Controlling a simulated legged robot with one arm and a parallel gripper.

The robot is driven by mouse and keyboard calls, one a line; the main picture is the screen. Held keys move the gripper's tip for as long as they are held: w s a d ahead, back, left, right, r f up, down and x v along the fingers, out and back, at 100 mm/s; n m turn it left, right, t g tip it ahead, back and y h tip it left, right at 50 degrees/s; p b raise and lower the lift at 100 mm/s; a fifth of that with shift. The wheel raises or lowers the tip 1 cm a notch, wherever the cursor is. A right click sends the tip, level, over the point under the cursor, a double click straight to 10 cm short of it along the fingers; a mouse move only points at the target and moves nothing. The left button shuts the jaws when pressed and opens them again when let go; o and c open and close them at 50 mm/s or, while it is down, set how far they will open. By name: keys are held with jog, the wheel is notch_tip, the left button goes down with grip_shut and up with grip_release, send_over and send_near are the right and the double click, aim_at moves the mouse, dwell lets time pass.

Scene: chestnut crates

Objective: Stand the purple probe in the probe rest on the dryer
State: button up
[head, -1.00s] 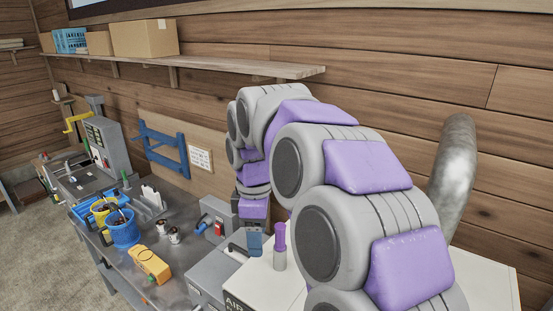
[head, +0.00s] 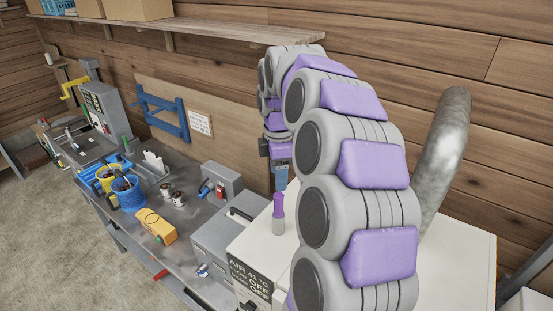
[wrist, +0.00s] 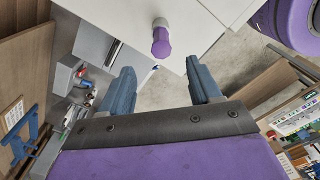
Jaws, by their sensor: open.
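The purple probe (head: 278,205) stands upright at the left part of the white dryer (head: 258,243), with a grey cylindrical part below its purple top. I cannot tell whether that grey part is the probe rest or the probe's own lower end. In the wrist view the probe (wrist: 161,42) shows beyond the fingertips, near the middle between them. My gripper (wrist: 163,78) is open with nothing between its blue fingers.
A grey toolbox (head: 225,238) stands left of the dryer. A yellow meter (head: 156,226), blue cup (head: 128,194) and two small jars (head: 172,193) are on the metal bench. A metal duct (head: 443,150) rises behind the dryer's right side. A wooden shelf (head: 220,26) runs above.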

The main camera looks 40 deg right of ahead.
aim_at(278, 195)
jog(key=f, duration=0.7)
jog(key=f+p, duration=0.1)
jog(key=f, duration=0.2)
jog(key=shift+a+f, duration=0.25)
jog(key=shift+f, duration=0.45)
jog(key=shift+d+f, duration=0.2)
jog(key=shift+d, duration=0.05)
jog(key=shift+c, duration=0.4)
jog(key=shift+a, duration=0.1)
grip_shut()
jog(key=shift+r, duration=0.65)
